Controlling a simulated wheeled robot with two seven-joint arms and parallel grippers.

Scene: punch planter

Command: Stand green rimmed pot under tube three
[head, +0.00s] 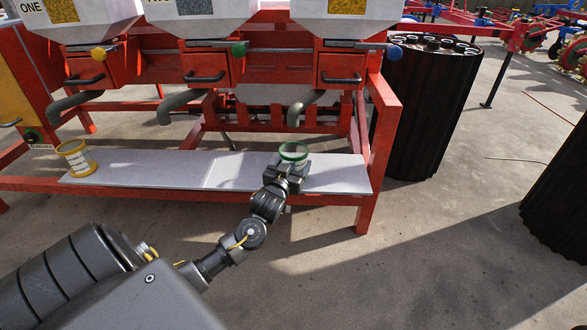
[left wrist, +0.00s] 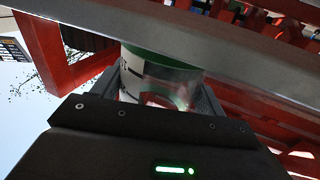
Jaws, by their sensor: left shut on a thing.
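The green rimmed pot (head: 294,151) is at the right part of the grey shelf (head: 235,170), in front of and below tube three (head: 301,108), the grey spout at the right. My left gripper (head: 289,172) is shut on the pot from the near side. The pot looks upright; I cannot tell whether its base touches the shelf. In the left wrist view the pot (left wrist: 150,78) sits between the fingers, with a pale wall, a label and a green band. My right gripper is not in view.
A yellow rimmed pot (head: 76,158) stands at the shelf's left end. Tube one (head: 70,104) and tube two (head: 180,103) hang left of tube three. A red frame post (head: 378,155) borders the shelf's right end. A dark ribbed drum (head: 428,108) stands beyond it. The middle shelf is clear.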

